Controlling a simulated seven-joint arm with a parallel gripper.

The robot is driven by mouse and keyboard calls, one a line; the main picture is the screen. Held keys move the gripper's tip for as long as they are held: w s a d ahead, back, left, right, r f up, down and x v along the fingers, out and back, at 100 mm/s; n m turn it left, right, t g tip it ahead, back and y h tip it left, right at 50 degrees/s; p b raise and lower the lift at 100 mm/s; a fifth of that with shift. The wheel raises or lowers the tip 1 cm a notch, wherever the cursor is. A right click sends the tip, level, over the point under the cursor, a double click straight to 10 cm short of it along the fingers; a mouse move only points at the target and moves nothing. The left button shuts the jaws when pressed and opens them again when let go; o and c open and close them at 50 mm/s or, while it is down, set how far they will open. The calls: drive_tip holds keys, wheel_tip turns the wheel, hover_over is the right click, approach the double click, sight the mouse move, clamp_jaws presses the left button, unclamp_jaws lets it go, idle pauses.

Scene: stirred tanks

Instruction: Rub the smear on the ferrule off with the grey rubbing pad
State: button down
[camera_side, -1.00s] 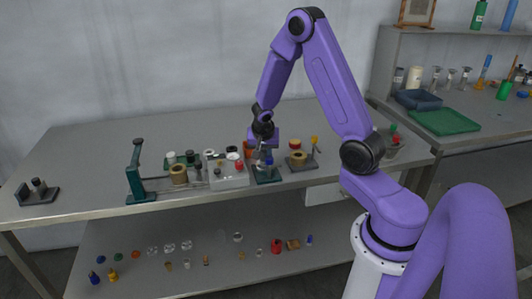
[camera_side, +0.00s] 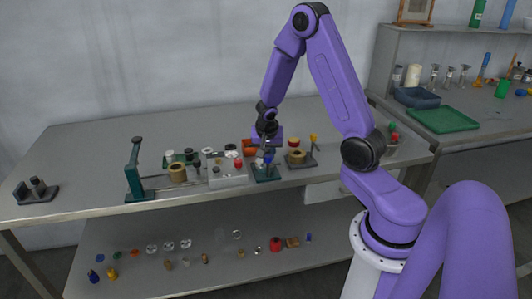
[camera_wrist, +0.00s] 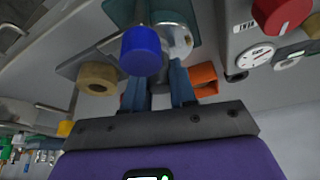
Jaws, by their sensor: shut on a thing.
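My gripper (camera_side: 266,146) is low over the teal stand (camera_side: 266,176) at the front of the bench. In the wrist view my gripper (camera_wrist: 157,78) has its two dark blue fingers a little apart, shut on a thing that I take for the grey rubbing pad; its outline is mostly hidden. A blue round-topped piece (camera_wrist: 141,50) covers part of the left fingertip in that view. A silvery round part (camera_wrist: 178,42) on the stand lies just beyond the right fingertip; it may be the ferrule. I cannot make out the smear, nor whether pad and ferrule touch.
A grey box with a gauge and red knob (camera_side: 228,180) stands close left of the stand. An orange holder (camera_side: 249,147) is behind it. A tan ring on a dark base (camera_side: 296,157) is close on the right. A tall green stand (camera_side: 136,170) is farther left.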

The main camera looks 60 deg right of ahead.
drive_tip(key=shift+w+d+f, duration=0.1)
drive_tip(key=shift+w, duration=0.2)
drive_tip(key=shift+w+a, duration=0.2)
drive_tip(key=shift+w, duration=0.2)
drive_tip(key=shift+w+a+r, duration=0.1)
drive_tip(key=shift+a+r, duration=0.1)
drive_tip(key=shift+a, duration=0.05)
drive_tip(key=shift+s+a+f, duration=0.2)
drive_tip(key=shift+a, duration=0.15)
drive_tip(key=shift+s+a+f, duration=0.1)
drive_tip(key=shift+s+f, duration=0.05)
drive_tip(key=shift+s, duration=0.55)
drive_tip(key=shift+w+d, duration=0.3)
drive_tip(key=shift+d, duration=0.2)
